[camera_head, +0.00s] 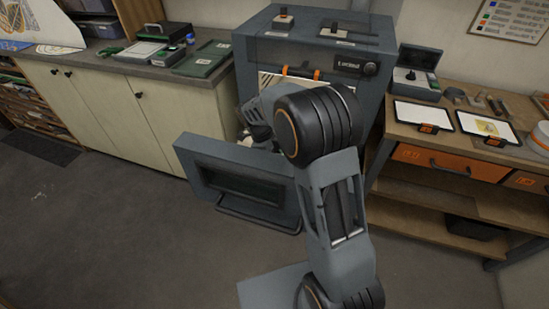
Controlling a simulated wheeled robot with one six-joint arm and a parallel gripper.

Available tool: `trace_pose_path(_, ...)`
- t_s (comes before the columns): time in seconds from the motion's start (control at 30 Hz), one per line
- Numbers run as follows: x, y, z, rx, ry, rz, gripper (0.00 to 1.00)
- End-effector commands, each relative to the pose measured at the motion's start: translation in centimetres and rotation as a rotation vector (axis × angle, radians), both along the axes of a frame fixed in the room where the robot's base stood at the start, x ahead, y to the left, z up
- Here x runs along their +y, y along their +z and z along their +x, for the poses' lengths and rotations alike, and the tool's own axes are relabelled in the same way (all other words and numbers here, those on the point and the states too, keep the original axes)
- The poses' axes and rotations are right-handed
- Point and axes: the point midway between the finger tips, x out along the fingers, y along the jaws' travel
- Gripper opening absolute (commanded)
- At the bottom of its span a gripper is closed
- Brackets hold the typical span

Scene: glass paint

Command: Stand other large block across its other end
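The grey kiln (255,50) stands at the back middle with its front door (240,190) swung down open. My arm crosses in front of the opening and hides most of the inside. My gripper end (258,118) is at the left side of the opening, just above the door. Its fingers cannot be made out, so open or shut does not show. A small pale patch (245,139) shows below it, too small to identify. No large block can be made out; any inside the kiln are hidden by my arm.
A cream cabinet (110,110) with trays and a green mat (205,58) on top stands at left. At right is a wooden bench (460,130) with two white tablets (423,115) and an orange drawer (450,160). Grey floor (100,230) in front is clear.

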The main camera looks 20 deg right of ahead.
Motion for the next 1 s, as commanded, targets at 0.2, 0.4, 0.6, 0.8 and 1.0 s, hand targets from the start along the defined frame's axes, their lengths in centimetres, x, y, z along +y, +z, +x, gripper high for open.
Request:
trace_pose_path(0.2, 0.11, -0.07, 0.04, -0.001, 0.0, 0.002, 0.0)
trace_pose_path(0.4, 0.13, -0.09, 0.03, -0.001, 0.001, 0.002, 0.0)
trace_pose_path(0.6, 0.14, -0.13, 0.01, 0.0, 0.001, 0.002, 0.36)
trace_pose_path(0.8, 0.13, -0.16, -0.04, 0.002, 0.0, 0.001, 0.53)
trace_pose_path(1.0, 0.1, -0.21, -0.07, 0.004, -0.001, 0.002, 0.53)
